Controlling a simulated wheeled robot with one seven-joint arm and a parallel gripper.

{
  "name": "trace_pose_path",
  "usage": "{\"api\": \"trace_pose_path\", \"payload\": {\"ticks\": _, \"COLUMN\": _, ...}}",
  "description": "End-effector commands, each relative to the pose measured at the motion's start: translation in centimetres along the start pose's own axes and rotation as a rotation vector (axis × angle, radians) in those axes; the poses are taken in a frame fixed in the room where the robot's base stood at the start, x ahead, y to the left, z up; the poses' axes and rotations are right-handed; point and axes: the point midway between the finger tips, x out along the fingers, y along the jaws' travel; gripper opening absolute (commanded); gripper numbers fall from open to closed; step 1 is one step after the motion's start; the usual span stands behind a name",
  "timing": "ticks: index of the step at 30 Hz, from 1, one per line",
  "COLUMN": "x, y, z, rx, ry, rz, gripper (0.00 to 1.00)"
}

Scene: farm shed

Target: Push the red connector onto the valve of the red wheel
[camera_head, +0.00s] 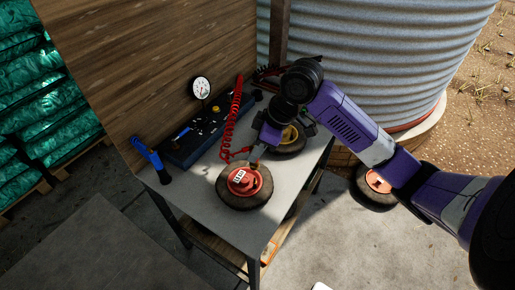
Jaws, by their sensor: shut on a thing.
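The red wheel (244,203) is a dark tyre with a red hub and a white label. It lies flat near the front of the grey table (205,180). My gripper (256,154) is above the back right edge of this wheel, pointing down. It is shut on a small part at the end of the red coiled hose (235,105), which I take to be the red connector. The connector is too small and too covered to make out clearly. The valve of the wheel is not clearly visible, and I cannot tell whether the connector touches it.
A wheel with a yellow hub (291,134) lies behind my gripper. A dark blue box (190,146) with a round gauge (201,88) stands along the wooden wall (150,60). A blue-handled tool (150,156) is at the left table edge. Another red-hubbed wheel (376,183) is on the ground.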

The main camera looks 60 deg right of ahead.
Motion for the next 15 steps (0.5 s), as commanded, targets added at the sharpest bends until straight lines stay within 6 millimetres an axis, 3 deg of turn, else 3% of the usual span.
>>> {"api": "trace_pose_path", "payload": {"ticks": 15, "x": 3.7, "y": 0.0, "z": 1.5, "rx": 0.001, "ry": 0.0, "rz": 0.002, "gripper": 0.0}}
